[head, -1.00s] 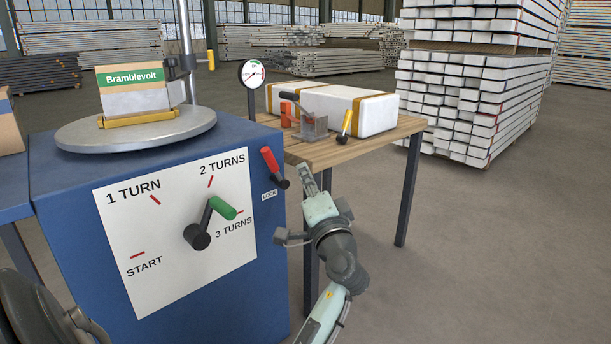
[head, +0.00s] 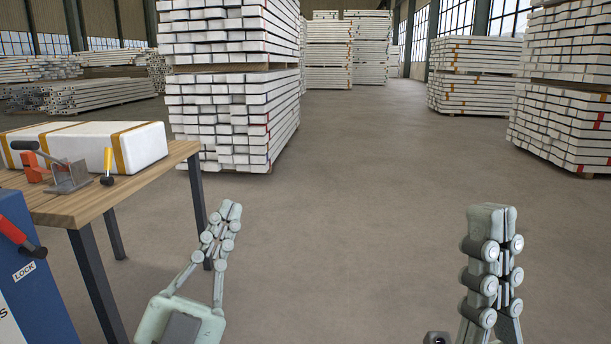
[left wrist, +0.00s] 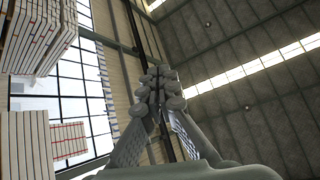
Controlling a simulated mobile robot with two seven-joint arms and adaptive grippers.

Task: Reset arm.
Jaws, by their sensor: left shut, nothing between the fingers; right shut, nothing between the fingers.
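My left gripper (head: 230,211) stands in the lower middle of the head view, pale grey-green, fingers together and empty, pointing up and away. My right gripper (head: 492,213) stands at the lower right, upright, fingers together and empty. The two are well apart and neither touches anything. In the left wrist view my left gripper (left wrist: 160,73) shows closed fingertips against the roof and windows, with nothing between them. Both arms are mostly out of view below the grippers.
A wooden table (head: 95,203) is at the left, with a strapped white block (head: 137,146) and a clamp (head: 68,176) on it. Part of a blue cabinet (head: 40,305) with a red-handled lever (head: 15,231) shows at the left edge. Stacked beams (head: 225,120) stand behind. The middle floor is clear.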

